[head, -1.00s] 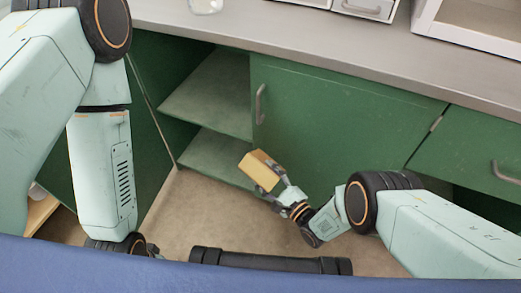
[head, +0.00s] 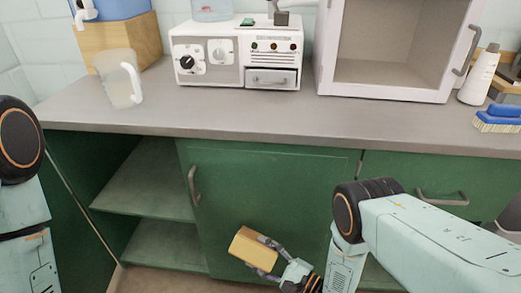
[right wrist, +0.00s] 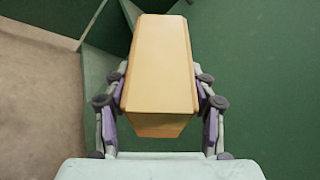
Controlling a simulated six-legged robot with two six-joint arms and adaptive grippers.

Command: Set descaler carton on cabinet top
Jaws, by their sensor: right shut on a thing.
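In the right wrist view the carton (right wrist: 162,62) sits between both fingers of the gripper (right wrist: 160,95), with green cabinet panels behind. The grey cabinet top (head: 230,122) runs across the head view, with a bare strip along its front. My left arm shows at the left edge, but its gripper is out of view.
A clear jug (head: 118,80), a white machine with dials (head: 238,58), an open white box-like chamber (head: 390,50), a white bottle (head: 480,75) and a blue brush (head: 498,118) stand on the top. Open shelves (head: 145,185) lie left of the door (head: 270,200), which has a handle (head: 194,186).

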